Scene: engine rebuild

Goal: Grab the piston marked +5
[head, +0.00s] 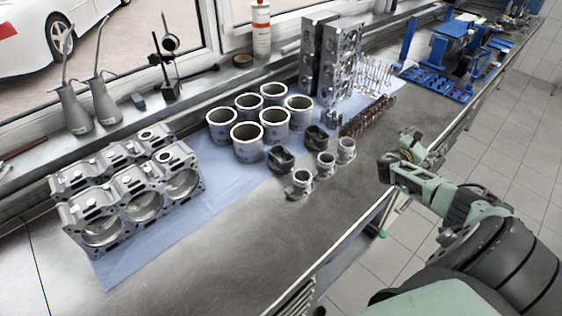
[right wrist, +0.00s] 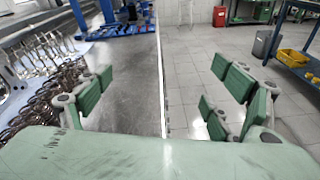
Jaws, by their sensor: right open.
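Several small pistons stand on the metal bench in the middle of the head view. Light-topped ones include a front piston (head: 300,182), a middle piston (head: 326,163) and a rear piston (head: 346,149). Dark ones are a left dark piston (head: 281,159) and a right dark piston (head: 316,138). No +5 marking is readable at this size. My right gripper (head: 392,168) is to the right of the pistons, near the bench's front edge, apart from them. In the right wrist view its green-padded fingers (right wrist: 165,95) are spread wide with nothing between them. My left gripper is not in view.
An engine block (head: 130,190) lies on a blue cloth (head: 128,268) at left. Several cylinder liners (head: 247,142) stand behind the pistons. Brown-coloured parts (head: 368,117) and upright cylinder heads (head: 330,58) are further back. Bare bench (head: 250,225) lies in front of the pistons.

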